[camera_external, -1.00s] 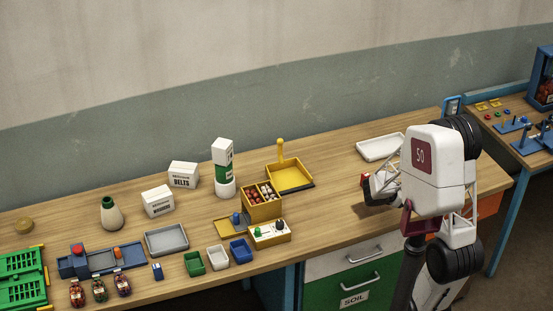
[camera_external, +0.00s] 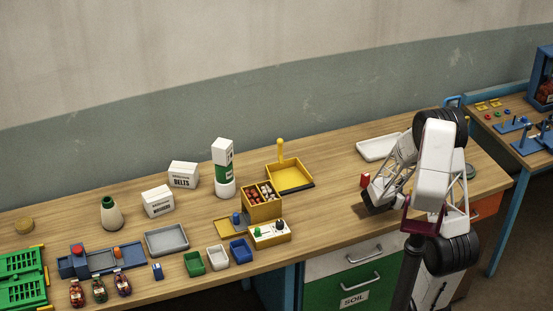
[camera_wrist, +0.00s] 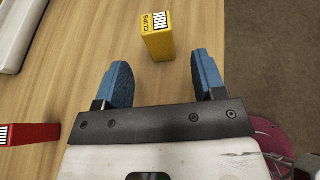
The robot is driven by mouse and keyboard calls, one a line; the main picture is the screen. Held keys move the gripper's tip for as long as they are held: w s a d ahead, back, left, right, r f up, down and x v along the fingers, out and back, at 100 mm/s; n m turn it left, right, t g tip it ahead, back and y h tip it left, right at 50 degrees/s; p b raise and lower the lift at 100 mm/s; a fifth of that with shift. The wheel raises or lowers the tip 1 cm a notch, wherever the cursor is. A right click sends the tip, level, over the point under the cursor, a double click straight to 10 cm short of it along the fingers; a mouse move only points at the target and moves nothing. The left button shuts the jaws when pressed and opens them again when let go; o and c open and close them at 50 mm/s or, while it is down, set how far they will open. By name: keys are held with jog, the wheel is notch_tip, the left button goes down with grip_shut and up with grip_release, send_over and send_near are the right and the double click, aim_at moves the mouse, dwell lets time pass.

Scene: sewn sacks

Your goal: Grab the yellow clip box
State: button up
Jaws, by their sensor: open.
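The yellow clip box (camera_wrist: 158,36), labelled CLIPS, stands on the wooden bench at the top middle of the wrist view. My gripper (camera_wrist: 162,66) has its two blue fingers spread wide apart with nothing between them. The box is just beyond the fingertips, roughly in line with the gap and not inside it. In the external view my gripper (camera_external: 374,204) is over the right part of the bench, and I cannot make out the yellow box there; my arm may hide it.
A red box (camera_wrist: 30,134) is left of my gripper, also visible in the external view (camera_external: 365,180). A white tray (camera_wrist: 16,38) lies further left. The bench edge is close on the right. Bare wood (camera_wrist: 85,45) lies between tray and yellow box.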

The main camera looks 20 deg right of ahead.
jog(key=shift+x, duration=0.8)
jog(key=shift+x, duration=2.6)
jog(key=shift+c, duration=0.2)
jog(key=c, duration=1)
